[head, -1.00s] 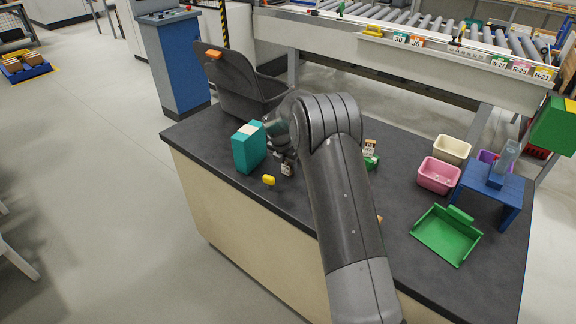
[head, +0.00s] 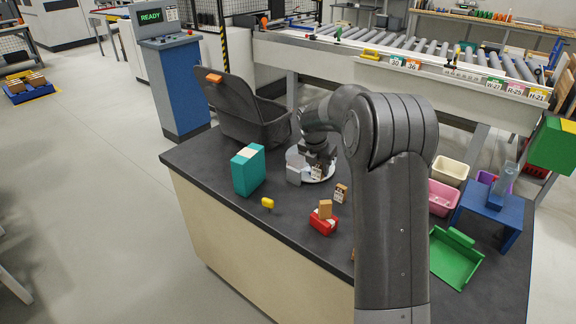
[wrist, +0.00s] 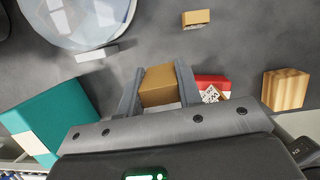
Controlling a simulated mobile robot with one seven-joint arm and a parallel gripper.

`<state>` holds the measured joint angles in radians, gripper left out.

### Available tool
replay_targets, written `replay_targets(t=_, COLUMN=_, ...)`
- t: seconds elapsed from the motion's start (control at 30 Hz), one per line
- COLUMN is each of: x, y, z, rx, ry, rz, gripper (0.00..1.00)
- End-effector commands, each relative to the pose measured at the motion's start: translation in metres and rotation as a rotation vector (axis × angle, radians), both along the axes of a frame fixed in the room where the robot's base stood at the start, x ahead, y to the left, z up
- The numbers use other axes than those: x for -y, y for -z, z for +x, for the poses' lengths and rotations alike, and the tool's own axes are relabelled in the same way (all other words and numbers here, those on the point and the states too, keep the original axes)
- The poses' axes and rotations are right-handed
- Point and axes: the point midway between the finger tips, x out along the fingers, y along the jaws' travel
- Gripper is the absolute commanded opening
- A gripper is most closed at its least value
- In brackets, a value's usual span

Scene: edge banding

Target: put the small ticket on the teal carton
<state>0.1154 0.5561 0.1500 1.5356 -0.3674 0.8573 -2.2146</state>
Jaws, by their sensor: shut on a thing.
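The teal carton (head: 246,177) stands upright on the dark bench at the left, with a pale strip on its top and side; it also shows at the left of the wrist view (wrist: 62,112). My gripper (head: 317,160) is right of and behind the carton, apart from it, above a round pale plate. In the wrist view, my gripper (wrist: 158,70) is shut on a small tan piece (wrist: 160,86), which appears to be the small ticket. In the head view the ticket (head: 316,173) shows a pale face with dark print.
A red holder (head: 323,222) with a tan block on it and another printed tan piece (head: 340,193) stand in front of my gripper. A yellow piece (head: 267,203) lies near the carton. A grey bin (head: 245,115) stands behind. Bins and a green tray (head: 456,262) are at right.

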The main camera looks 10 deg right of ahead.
Motion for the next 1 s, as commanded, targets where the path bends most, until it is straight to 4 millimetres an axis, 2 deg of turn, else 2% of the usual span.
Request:
replay_targets(t=0.13, x=-0.027, y=-0.031, z=0.022, rx=0.006, ry=-0.064, rz=-0.004, gripper=0.11)
replay_targets(t=0.3, x=-0.072, y=-0.079, z=0.047, rx=0.007, ry=-0.169, rz=-0.007, gripper=0.11)
replay_targets(t=0.43, x=-0.103, y=-0.112, z=0.058, rx=0.006, ry=-0.240, rz=-0.004, gripper=0.11)
replay_targets(t=0.6, x=-0.127, y=-0.139, z=0.062, rx=0.003, ry=-0.298, rz=0.001, gripper=0.11)
replay_targets(t=0.77, x=-0.144, y=-0.141, z=0.065, rx=0.000, ry=-0.320, rz=0.003, gripper=0.11)
replay_targets(t=1.0, x=-0.193, y=-0.110, z=0.080, rx=-0.001, ry=-0.322, rz=0.002, gripper=0.11)
